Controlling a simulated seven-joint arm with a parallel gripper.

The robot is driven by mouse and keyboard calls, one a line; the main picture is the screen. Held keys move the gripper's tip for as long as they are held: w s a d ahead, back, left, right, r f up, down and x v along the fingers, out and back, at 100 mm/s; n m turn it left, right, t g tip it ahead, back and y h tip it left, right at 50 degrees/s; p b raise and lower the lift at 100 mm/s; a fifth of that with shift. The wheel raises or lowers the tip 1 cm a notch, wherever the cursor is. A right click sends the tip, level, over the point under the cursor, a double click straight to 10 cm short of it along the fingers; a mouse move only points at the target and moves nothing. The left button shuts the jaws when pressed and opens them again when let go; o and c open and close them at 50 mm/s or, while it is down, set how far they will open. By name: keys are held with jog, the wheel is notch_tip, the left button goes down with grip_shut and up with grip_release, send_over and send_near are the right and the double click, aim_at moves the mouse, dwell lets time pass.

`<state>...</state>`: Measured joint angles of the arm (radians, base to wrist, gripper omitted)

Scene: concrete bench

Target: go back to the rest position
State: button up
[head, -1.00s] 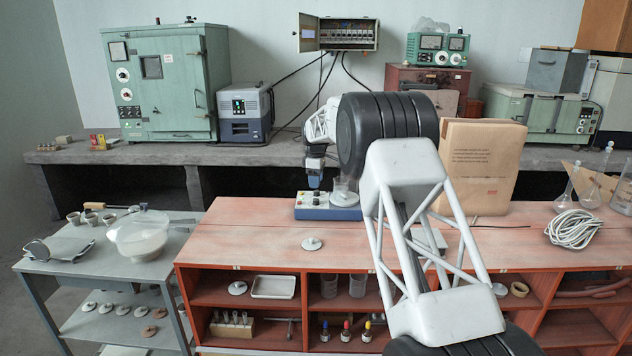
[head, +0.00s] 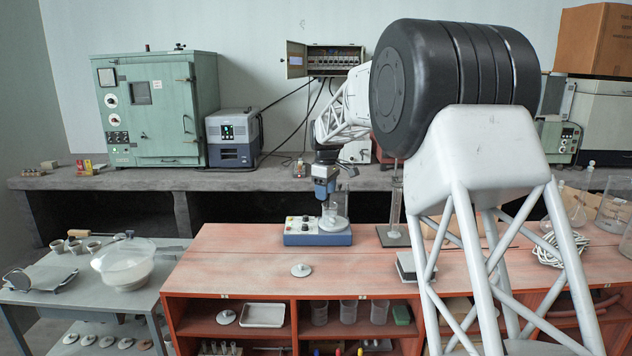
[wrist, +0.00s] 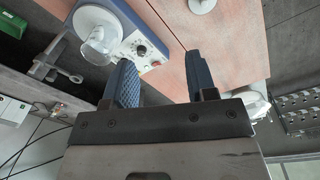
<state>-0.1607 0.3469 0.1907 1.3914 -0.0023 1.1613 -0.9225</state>
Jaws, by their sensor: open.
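My gripper (head: 325,192) hangs above the bench in the head view, over the back of the blue-and-white stirrer (head: 300,240). In the wrist view my gripper (wrist: 163,78) shows two blue fingers spread apart, with nothing between them. A clear glass beaker (head: 333,220) stands on the stirrer's round plate; it also shows in the wrist view (wrist: 98,36), to the left of the fingers. The gripper is apart from the beaker. My large arm links cover the right-centre of the head view and hide part of the orange bench (head: 240,262).
A white round lid (head: 300,270) lies on the bench before the stirrer. A tall glass cylinder (head: 396,208) stands right of it, close to my arm.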

jog(key=s+d+r+m, duration=0.2)
jog(key=s+d+r, duration=0.1)
jog(key=s, duration=0.7)
jog(key=s+d+r+m+t, duration=0.15)
jog(key=s+d, duration=0.25)
jog(key=s, duration=0.6)
jog(key=s+d+r+m+g, duration=0.1)
jog(key=s+d+r+m, duration=0.25)
jog(key=s, duration=0.65)
jog(key=s+d+f+m, duration=0.1)
jog(key=s+f+m, duration=0.1)
jog(key=s, duration=0.9)
jog(key=s+d+f+m+t, duration=0.1)
jog(key=s+f, duration=0.3)
jog(key=s, duration=0.7)
jog(key=s+d+f+m, duration=0.2)
jog(key=s+d+f, duration=0.1)
jog(key=s, duration=0.8)
jog(key=shift+s+f+m, duration=0.2)
jog(key=shift+f+m, duration=0.1)
jog(key=shift+f, duration=0.1)
